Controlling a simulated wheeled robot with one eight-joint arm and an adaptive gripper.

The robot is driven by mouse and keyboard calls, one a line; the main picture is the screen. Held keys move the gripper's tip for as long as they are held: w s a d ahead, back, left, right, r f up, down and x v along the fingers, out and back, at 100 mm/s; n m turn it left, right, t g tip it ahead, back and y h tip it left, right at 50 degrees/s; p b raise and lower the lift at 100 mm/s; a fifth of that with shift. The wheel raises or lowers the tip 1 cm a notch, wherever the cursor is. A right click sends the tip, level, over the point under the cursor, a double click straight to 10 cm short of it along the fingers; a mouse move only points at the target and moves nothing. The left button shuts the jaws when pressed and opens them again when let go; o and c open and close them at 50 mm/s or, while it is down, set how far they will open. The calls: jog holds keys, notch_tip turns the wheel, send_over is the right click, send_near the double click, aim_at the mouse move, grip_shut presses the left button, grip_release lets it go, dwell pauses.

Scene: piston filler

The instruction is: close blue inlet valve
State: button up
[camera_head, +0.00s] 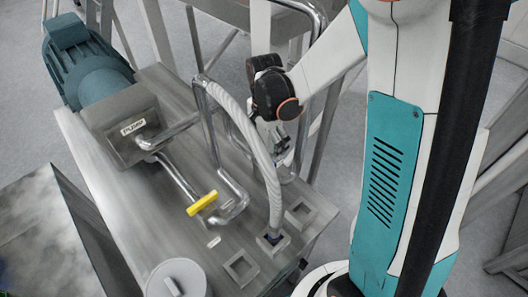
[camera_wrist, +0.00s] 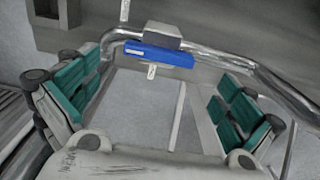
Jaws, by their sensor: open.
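The blue inlet valve handle (camera_wrist: 158,54) shows in the wrist view as a flat bar on a grey block at a bent steel pipe (camera_wrist: 215,58). The bar lies roughly along the pipe's run there. In the head view I cannot make it out behind the grey hose and my arm. My gripper (camera_wrist: 160,115) is open, with teal-padded fingers far apart and nothing between them. The handle lies beyond the gap between the fingertips, apart from both. In the head view my gripper (camera_head: 281,143) is beside the hose, over the bench's right edge.
A grey hose (camera_head: 255,135) arches close to my gripper. A yellow valve handle (camera_head: 201,203) sits on the steel piping left of it. The teal pump motor (camera_head: 85,65) stands at the back left of the metal bench (camera_head: 125,215). Square sockets (camera_head: 241,267) lie near its front.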

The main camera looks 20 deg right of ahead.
aim_at(264, 156)
jog(key=shift+f, duration=2.95)
jog(key=shift+c, duration=0.6)
jog(key=c, duration=0.9)
